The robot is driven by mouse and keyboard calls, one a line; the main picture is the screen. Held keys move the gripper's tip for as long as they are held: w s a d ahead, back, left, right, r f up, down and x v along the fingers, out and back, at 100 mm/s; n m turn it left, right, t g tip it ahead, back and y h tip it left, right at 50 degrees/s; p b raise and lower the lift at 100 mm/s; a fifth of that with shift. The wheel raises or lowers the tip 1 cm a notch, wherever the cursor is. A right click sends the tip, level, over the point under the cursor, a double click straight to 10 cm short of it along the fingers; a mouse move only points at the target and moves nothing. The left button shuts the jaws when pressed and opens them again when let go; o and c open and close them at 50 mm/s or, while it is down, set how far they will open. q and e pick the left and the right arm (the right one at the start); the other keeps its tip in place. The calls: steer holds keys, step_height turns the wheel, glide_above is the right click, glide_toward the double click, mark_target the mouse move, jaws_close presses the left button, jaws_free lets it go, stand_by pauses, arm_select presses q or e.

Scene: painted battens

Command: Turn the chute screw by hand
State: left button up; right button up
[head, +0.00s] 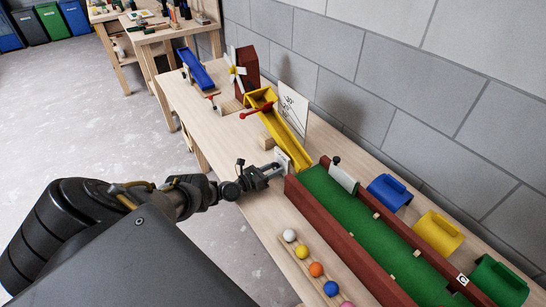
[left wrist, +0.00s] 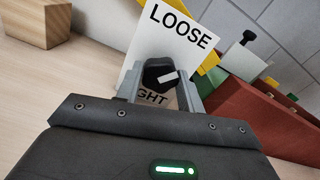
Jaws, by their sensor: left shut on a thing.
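The yellow chute (head: 289,127) slopes down toward the green-floored trough (head: 375,221). At its lower end stands a small white card (head: 283,157). In the left wrist view the card (left wrist: 187,34) reads "LOOSE" at the top and, partly hidden, "GHT" lower down. The chute screw's black knob (left wrist: 156,70), with a white pointer mark, sits in front of the card. My left gripper (head: 274,170) is shut on this knob, with a finger on each side, and it also shows in the left wrist view (left wrist: 161,88). The pointer tilts up and to the right. My right gripper is out of view.
Coloured balls (head: 316,269) lie in a row along the bench's front edge. Blue, yellow and green bins (head: 438,232) stand behind the trough. A wood block (left wrist: 36,22) is left of the card. A block wall (head: 400,90) bounds the back.

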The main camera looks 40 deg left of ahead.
arm_select(q)
steer(key=o, duration=1)
steer(key=shift+s, duration=0.15)
steer(key=shift+s+a, duration=0.2)
steer(key=shift+s, duration=0.1)
steer(key=p+v, duration=0.2)
steer(key=v, duration=0.8)
steer(key=shift+p, duration=0.3)
